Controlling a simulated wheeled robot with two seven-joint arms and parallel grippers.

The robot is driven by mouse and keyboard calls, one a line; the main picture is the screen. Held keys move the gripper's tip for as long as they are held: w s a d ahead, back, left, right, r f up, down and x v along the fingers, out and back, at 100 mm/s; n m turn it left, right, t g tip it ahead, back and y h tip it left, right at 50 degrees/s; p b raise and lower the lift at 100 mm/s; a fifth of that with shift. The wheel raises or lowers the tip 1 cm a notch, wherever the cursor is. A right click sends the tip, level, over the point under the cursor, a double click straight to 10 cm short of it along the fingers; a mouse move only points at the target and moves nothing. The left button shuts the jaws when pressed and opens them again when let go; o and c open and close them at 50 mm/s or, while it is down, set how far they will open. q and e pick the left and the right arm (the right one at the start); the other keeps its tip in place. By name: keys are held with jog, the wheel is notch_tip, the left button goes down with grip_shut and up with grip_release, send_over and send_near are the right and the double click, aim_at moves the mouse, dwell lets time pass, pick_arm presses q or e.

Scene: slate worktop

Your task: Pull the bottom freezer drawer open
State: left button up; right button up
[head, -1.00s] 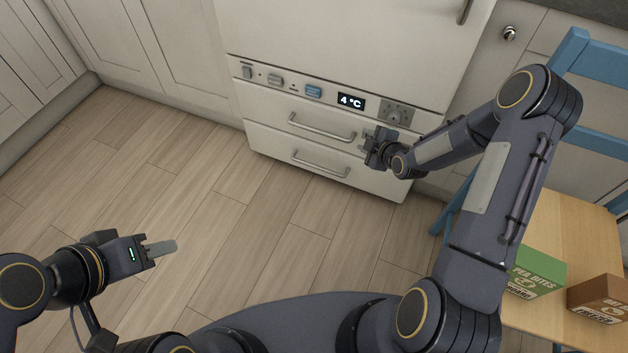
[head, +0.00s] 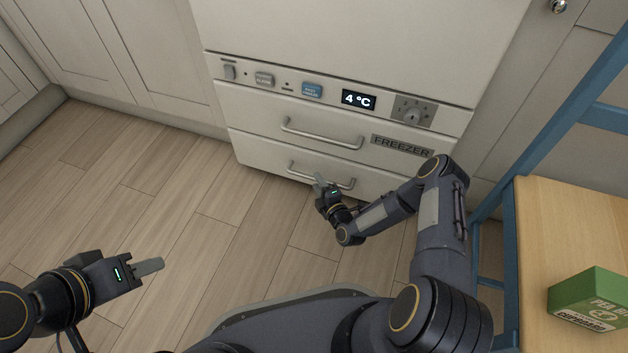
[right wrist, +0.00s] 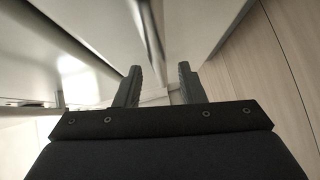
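The bottom freezer drawer (head: 260,165) is a pale front below an upper drawer (head: 265,118); it looks closed. Its grey bar handle (head: 346,184) runs across it and is partly hidden by my right gripper (head: 319,181). In the head view the fingertips overlap the handle near its middle. In the right wrist view the two fingers (right wrist: 160,74) stand apart, with a metal bar (right wrist: 151,42) showing beyond and between them; contact cannot be told. My left gripper (head: 149,267) is over the floor at lower left, away from the drawers; its fingers show edge-on.
The upper drawer has its own handle (head: 322,134) and a FREEZER label (head: 402,145). A control panel shows 4 °C (head: 358,100). A blue-framed chair with a wooden seat (head: 550,220) stands at right, bearing a green box (head: 592,300). The wooden floor (head: 180,205) is clear at left.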

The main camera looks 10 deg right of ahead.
jog(key=shift+b+x, duration=0.4)
jog(key=shift+x, duration=1.1)
grip_shut()
